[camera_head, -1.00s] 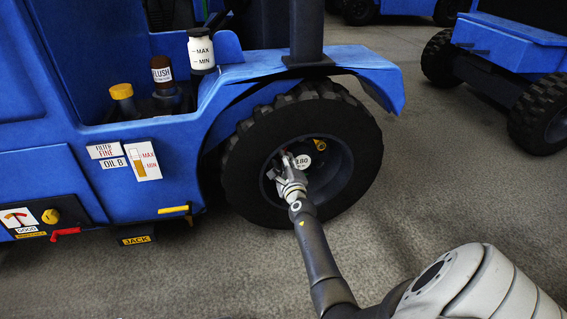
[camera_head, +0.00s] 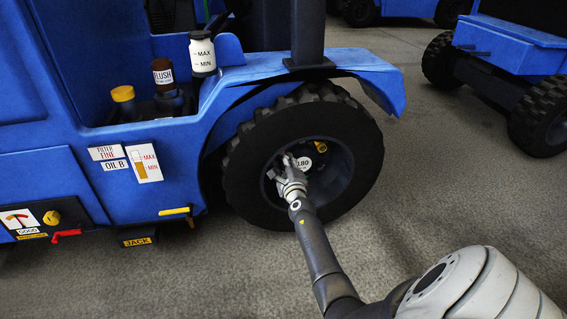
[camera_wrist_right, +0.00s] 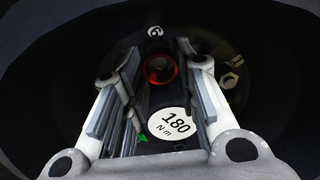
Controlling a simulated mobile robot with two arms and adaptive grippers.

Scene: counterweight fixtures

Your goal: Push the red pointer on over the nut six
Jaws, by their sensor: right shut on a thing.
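The red pointer (camera_wrist_right: 159,68) shows as a red ring with a dark middle in the right wrist view, between the fingers of my right gripper (camera_wrist_right: 158,85). The fingers are shut on it. In the head view my right gripper (camera_head: 287,166) reaches into the wheel hub, left of the white "180" disc (camera_head: 303,163). That disc also shows in the wrist view (camera_wrist_right: 176,122). My left gripper is not in view.
The black tyre (camera_head: 250,185) surrounds the hub under the blue fender (camera_head: 330,65). A yellow piece (camera_head: 320,146) sits at the hub's upper right. In the wrist view a pale nut (camera_wrist_right: 230,80) is at the right and a green pointer (camera_wrist_right: 141,138) at the lower left.

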